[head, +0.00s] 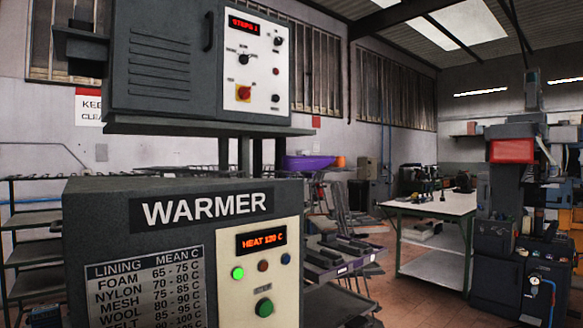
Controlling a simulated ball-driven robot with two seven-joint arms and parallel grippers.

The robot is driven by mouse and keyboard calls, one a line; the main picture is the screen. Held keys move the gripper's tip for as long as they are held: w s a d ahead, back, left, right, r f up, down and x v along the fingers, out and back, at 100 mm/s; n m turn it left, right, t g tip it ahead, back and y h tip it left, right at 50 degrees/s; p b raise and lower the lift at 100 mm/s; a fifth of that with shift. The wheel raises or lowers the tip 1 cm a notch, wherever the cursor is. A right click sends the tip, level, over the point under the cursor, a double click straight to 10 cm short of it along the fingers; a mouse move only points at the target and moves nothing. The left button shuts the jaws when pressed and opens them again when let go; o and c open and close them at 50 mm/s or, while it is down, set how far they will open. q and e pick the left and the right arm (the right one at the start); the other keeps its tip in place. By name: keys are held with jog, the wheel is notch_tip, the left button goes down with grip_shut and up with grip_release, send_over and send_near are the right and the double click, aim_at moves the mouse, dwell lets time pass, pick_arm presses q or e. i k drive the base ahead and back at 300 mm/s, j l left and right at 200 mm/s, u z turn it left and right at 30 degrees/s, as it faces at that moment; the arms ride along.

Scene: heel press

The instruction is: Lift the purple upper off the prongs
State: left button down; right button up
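A purple upper (307,162) shows small in the middle of the head view, just right of the grey machine's post and above the warmer's right top edge. Its left end is cut off by the machine. An orange piece (340,162) shows at its right end. Thin metal rods show below it, but I cannot tell which are the prongs or how the upper sits on them. Neither of my grippers is in view.
A dark warmer cabinet (100,215) with a lit panel (262,268) fills the lower left. A grey control box (160,60) stands above it. A rack shelf (335,262) is right of the warmer. A white-topped table (440,205) and a dark machine (500,240) stand further right.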

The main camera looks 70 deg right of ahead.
aim_at(290, 163)
jog(key=z, duration=2.45)
jog(key=i+j+u, duration=0.1)
jog(key=i, duration=0.5)
jog(key=i+j+u, duration=0.1)
jog(key=i+j, duration=0.15)
jog(key=i, duration=0.35)
